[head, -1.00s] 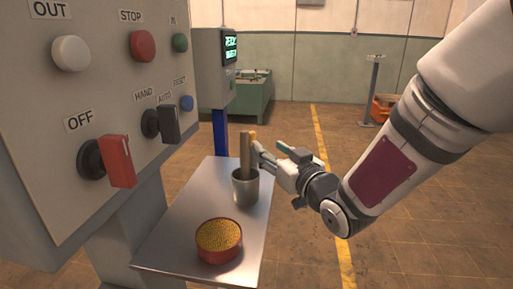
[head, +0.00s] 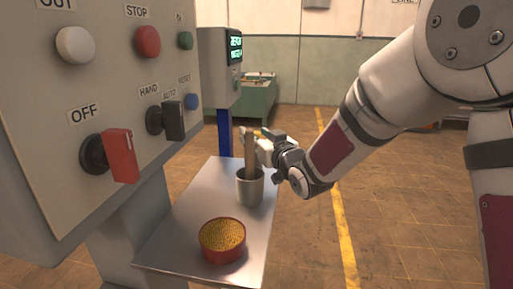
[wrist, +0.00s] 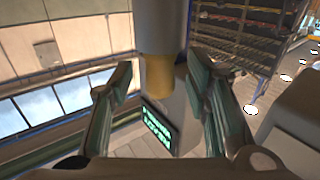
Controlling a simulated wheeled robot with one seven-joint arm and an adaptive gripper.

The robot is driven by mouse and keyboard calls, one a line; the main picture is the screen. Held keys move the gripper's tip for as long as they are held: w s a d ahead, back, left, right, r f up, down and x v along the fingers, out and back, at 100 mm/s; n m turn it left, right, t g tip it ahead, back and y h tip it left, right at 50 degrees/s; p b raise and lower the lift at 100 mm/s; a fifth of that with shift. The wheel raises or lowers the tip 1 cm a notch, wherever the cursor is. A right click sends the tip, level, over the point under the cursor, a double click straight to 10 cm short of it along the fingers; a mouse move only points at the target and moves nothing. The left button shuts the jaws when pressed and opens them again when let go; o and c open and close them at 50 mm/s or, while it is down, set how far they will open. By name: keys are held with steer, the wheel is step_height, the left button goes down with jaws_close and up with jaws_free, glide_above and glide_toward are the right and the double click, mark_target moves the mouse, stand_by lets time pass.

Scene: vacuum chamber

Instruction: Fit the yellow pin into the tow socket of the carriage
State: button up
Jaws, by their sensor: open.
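My gripper (head: 259,146) is open beside the tops of tan-grey rods (head: 250,152) that stand upright in a metal cup (head: 250,187) on a steel shelf. A small yellow patch shows at the fingers in the head view. In the wrist view my two fingers (wrist: 160,82) stand apart, with a grey cylinder with a yellow end (wrist: 158,72) between or just beyond them. I cannot tell whether it touches them, or whether it is the yellow pin. I cannot make out the carriage or its tow socket.
A red round tin of yellow grains (head: 222,240) sits on the near part of the shelf (head: 182,235). A control panel (head: 50,150) with a red switch (head: 120,156) stands close on the left. A box with a green display (head: 222,65) stands behind. The floor at right is open.

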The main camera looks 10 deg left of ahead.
jaws_close()
steer(key=shift+r, duration=0.1)
